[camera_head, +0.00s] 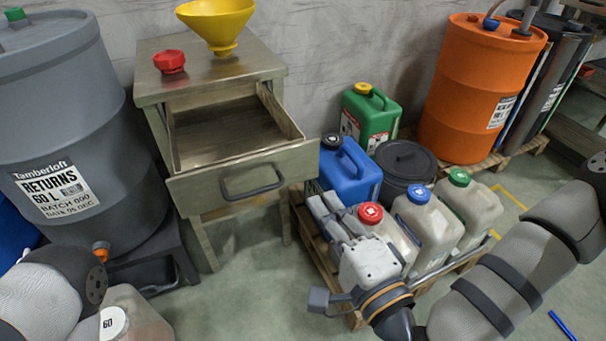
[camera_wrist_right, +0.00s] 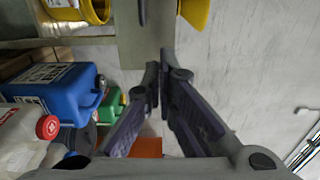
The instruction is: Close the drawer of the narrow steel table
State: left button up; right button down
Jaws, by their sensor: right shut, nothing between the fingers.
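The narrow steel table (camera_head: 250,65) stands against the wall. Its drawer (camera_head: 235,180) is pulled out towards me and looks empty inside; a dark bar handle (camera_head: 252,182) is on its front. My right gripper (camera_head: 322,203) is shut and empty, to the right of the drawer front and apart from the handle. In the right wrist view, its fingers (camera_wrist_right: 158,85) are together, with what looks like the drawer front (camera_wrist_right: 135,45) beyond the tips. My left gripper is out of view; only part of that arm shows at the lower left.
A yellow funnel (camera_head: 217,22) and a red cap (camera_head: 169,61) sit on the tabletop. A grey drum (camera_head: 75,110) stands to the left. A blue can (camera_head: 345,172) and several jugs crowd the pallet below my right gripper. An orange drum (camera_head: 470,90) stands behind. Floor before the drawer is clear.

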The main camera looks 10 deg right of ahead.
aim_at(293, 158)
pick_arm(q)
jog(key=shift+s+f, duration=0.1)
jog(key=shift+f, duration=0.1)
pick_arm(e)
jog(key=x, duration=1)
jog(key=shift+f, duration=0.1)
pick_arm(q)
jog(key=shift+b, duration=0.3)
pick_arm(e)
jog(key=shift+w, duration=0.1)
